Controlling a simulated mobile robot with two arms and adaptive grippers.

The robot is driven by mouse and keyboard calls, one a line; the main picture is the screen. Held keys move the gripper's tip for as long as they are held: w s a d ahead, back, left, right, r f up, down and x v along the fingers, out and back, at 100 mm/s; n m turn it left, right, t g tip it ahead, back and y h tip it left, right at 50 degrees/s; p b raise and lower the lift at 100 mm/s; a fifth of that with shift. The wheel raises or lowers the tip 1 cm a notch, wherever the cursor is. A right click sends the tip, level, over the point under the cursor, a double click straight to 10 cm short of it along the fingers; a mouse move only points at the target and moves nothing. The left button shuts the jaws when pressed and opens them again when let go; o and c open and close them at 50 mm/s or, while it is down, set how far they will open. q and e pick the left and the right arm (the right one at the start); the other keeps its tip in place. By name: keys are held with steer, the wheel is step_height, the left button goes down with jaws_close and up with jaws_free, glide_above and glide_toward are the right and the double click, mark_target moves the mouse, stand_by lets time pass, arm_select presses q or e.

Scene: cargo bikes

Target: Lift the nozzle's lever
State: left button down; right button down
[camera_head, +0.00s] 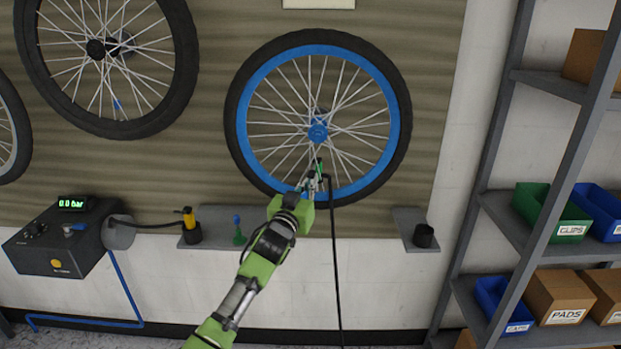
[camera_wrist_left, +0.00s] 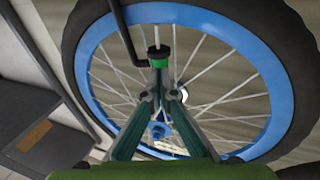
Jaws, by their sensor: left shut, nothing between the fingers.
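My left gripper (camera_head: 318,178) is in front of the lower part of the blue-rimmed wheel (camera_head: 376,63). In the left wrist view its two fingers (camera_wrist_left: 160,96) are shut with nothing between them. Just beyond the fingertips is a small black piece with a green collar (camera_wrist_left: 159,58), seemingly the nozzle. I cannot tell if the fingertips touch it. Its green part shows small in the head view (camera_head: 319,164). A thin black hose (camera_head: 335,270) rises from below and bends beside the gripper. I cannot make out the lever as a separate part. My right gripper is out of view.
A black unit with a "0.0 bar" display (camera_head: 55,240) is at the left. A yellow-and-black tool (camera_head: 189,218) stands in a holder. A small green-and-blue piece (camera_head: 238,232) is by the narrow wall shelf. A grey rack (camera_head: 490,215) with bins and boxes stands at the right.

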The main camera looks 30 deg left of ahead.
mark_target(316, 161)
arm_select(q)
steer(key=shift+r+p, duration=1.7)
steer(key=shift+r, duration=0.35)
steer(key=p+v, duration=0.4)
steer(key=v, duration=0.5)
